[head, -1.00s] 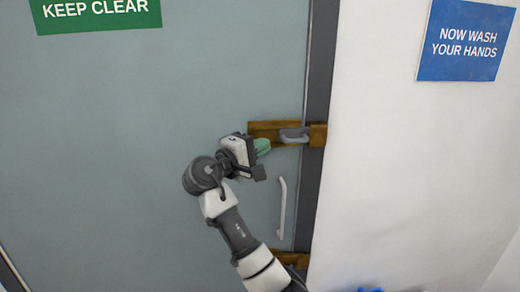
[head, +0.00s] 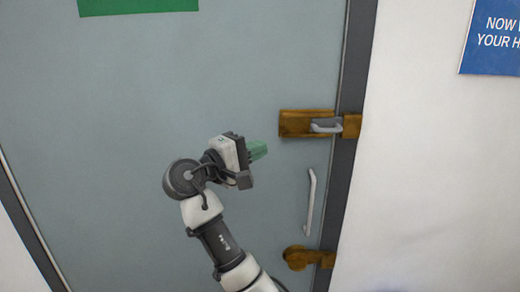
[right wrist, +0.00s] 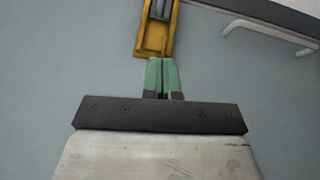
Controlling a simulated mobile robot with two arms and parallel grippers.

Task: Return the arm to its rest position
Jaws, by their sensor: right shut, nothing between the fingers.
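My right gripper (head: 258,150) has green fingers and is shut and empty. In the head view it is in front of the grey door, left of and a little below the upper brass latch (head: 308,123). A clear gap shows between the fingertips and the latch there. In the right wrist view the closed fingers (right wrist: 162,74) point toward the brass latch plate (right wrist: 155,38), whose grey handle (right wrist: 160,9) is cut by the top edge. My left gripper is not in view.
The grey door (head: 130,100) fills most of the view. A pale vertical pull handle (head: 311,202) and a lower brass latch (head: 306,258) are near the dark door frame (head: 352,100). A white wall with a blue sign (head: 495,40) is at the right.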

